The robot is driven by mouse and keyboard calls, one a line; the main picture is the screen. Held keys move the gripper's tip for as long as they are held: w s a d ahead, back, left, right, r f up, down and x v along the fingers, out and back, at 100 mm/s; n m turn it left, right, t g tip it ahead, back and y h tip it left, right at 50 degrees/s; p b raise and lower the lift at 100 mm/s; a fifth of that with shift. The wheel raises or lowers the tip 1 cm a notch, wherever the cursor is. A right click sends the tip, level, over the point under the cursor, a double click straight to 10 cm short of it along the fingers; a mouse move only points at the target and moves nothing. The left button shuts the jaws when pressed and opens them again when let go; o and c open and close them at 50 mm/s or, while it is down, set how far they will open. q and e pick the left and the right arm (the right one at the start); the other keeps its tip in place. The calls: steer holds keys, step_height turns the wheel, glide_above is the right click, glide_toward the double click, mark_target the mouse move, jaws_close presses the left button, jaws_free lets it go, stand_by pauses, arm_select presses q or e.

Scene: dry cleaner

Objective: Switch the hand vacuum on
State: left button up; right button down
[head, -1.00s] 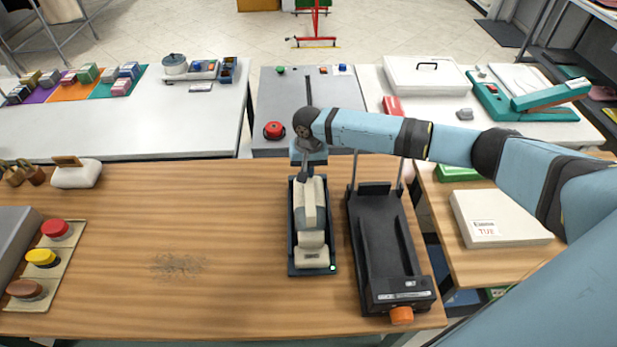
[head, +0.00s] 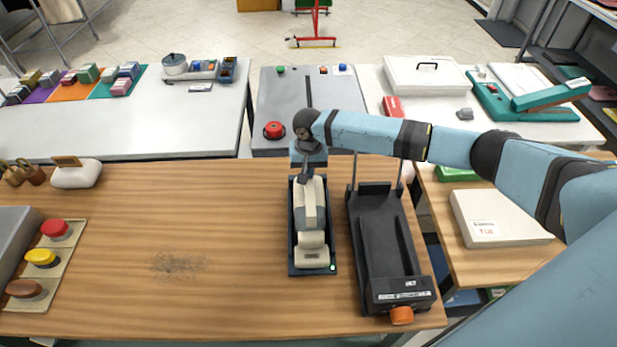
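The hand vacuum (head: 312,215) is cream and beige and lies lengthwise in a dark tray-like cradle (head: 296,268) on the wooden table. A small light shows at the cradle's front right corner. My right arm reaches in from the right, and my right gripper (head: 306,175) points down at the far end of the vacuum. Its fingers are small and partly hidden by the wrist, so I cannot tell whether they are open or shut, or whether they touch the vacuum. My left gripper is not in view.
A black device with an orange knob (head: 401,315) stands close to the right of the cradle. Red, yellow and brown buttons (head: 42,258) sit at the left. A dark patch of debris (head: 178,264) lies on the table. The table's middle left is otherwise clear.

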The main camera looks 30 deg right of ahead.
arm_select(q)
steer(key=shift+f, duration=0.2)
arm_select(e)
steer(key=shift+s+f, duration=0.1)
steer(key=shift+f, duration=0.95)
step_height(320, 180, up, 2)
steer(key=shift+r+p, duration=0.15)
steer(key=shift+p, duration=1.05)
step_height(320, 180, up, 3)
steer(key=p, duration=0.3)
steer(key=shift+r, duration=0.85)
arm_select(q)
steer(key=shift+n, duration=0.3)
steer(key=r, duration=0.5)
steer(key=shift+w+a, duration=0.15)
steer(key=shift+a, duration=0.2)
